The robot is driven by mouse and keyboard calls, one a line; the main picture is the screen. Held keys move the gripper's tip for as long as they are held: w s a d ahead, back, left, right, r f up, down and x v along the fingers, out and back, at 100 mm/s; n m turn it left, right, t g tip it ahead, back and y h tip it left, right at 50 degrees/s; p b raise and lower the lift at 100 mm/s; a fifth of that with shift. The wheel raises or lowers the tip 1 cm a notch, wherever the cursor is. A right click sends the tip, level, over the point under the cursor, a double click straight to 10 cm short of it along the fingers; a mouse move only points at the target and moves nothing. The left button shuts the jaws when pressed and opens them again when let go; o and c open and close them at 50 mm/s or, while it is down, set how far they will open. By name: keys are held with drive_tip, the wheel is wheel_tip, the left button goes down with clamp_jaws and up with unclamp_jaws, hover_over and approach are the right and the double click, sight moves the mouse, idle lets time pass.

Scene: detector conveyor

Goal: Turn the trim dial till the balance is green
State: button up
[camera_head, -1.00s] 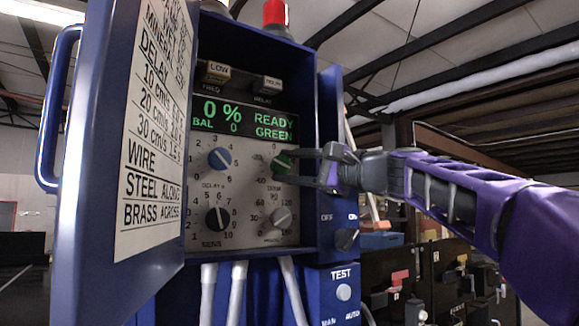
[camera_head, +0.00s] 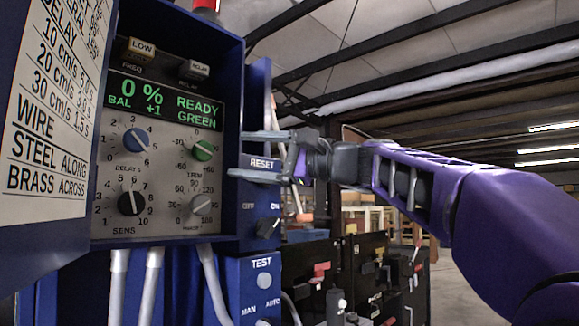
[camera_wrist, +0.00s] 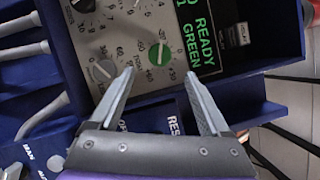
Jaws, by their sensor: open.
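The display (camera_head: 150,97) above reads 0 %, BAL +1 and READY GREEN in green letters. My gripper (camera_head: 237,154) is open and empty, to the right of the dial at the cabinet's right edge. The wrist view shows a gap between its fingers (camera_wrist: 159,73) and the dial.
A blue dial (camera_head: 137,140), a black SENS dial (camera_head: 131,203) and a grey dial (camera_head: 201,207) surround the trim dial. The open cabinet door (camera_head: 40,150) stands at left. A RESET label (camera_head: 262,163) and a switch (camera_head: 267,228) are on the right side box.

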drive_tip(key=v, duration=0.9)
drive_tip(key=shift+b, duration=0.45)
